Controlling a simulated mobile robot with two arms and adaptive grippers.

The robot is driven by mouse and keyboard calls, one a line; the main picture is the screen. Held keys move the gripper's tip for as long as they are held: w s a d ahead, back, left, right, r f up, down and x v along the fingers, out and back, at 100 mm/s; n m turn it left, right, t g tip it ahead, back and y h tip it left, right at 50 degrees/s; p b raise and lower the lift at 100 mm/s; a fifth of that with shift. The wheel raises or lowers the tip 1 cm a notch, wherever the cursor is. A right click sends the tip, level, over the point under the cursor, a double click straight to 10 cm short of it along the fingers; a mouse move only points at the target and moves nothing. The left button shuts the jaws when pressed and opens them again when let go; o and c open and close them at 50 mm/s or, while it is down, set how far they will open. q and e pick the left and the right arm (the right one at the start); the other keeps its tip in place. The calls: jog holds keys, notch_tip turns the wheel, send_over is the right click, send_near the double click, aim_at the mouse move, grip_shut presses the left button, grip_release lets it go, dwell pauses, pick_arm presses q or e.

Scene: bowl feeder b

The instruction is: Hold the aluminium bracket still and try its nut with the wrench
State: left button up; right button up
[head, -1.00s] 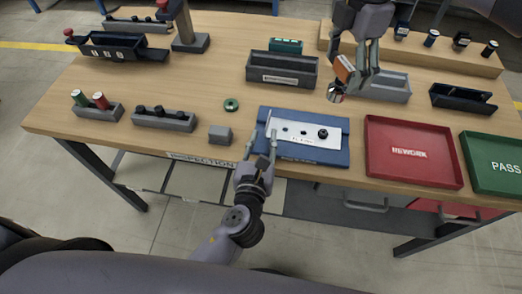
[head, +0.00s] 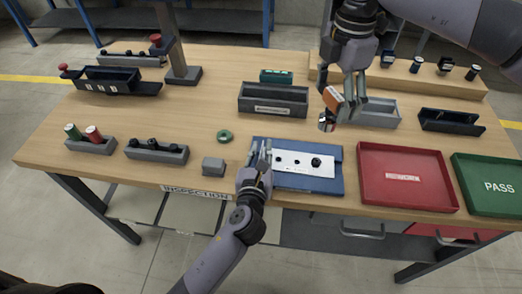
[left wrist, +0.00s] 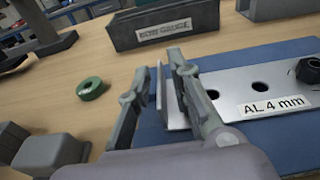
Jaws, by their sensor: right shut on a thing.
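The aluminium bracket (head: 293,158), a pale plate with an upright flange at its left end, lies on a blue mat (head: 310,188). A dark nut (head: 316,162) sits on its right part; the nut also shows at the right edge of the left wrist view (left wrist: 311,68). My left gripper (head: 259,150) is at the bracket's left end. In the left wrist view its fingers are apart, one on each side of the flange (left wrist: 163,92). My right gripper (head: 346,98) is shut on the orange-handled wrench (head: 333,99), held above the table behind the bracket, its metal end pointing down.
A red REWORK tray (head: 405,200) and a green PASS tray (head: 490,157) stand to the right. A gauge bin (head: 273,110) stands behind the bracket. A green ring (head: 224,136) and a small grey block (head: 213,166) lie to the left, with bare tabletop around them.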

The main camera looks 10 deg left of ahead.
pick_arm(q)
grip_shut()
dwell(1.1)
